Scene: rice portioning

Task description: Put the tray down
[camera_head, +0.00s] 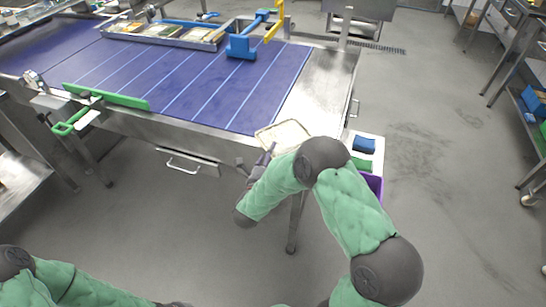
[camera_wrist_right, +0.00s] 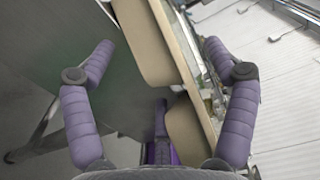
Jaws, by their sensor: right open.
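A cream-coloured tray (camera_head: 283,135) shows at the near right corner of the steel table, partly hidden by my right arm. I cannot tell from the head view whether it rests fully on the table. My right gripper (camera_head: 262,160) is at the tray's near side. In the right wrist view its purple fingers (camera_wrist_right: 158,58) are spread wide, one on each side of the tray's beige wall (camera_wrist_right: 150,42). The gripper is open, with visible gaps between the fingers and the tray wall.
A blue striped mat (camera_head: 190,80) covers most of the table. A green-handled tool (camera_head: 105,97) lies at its near left, and a blue scoop-like tool (camera_head: 242,46) at the back. A long ingredient tray (camera_head: 160,39) stands behind. A white bin (camera_head: 373,145) stands beside the right corner.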

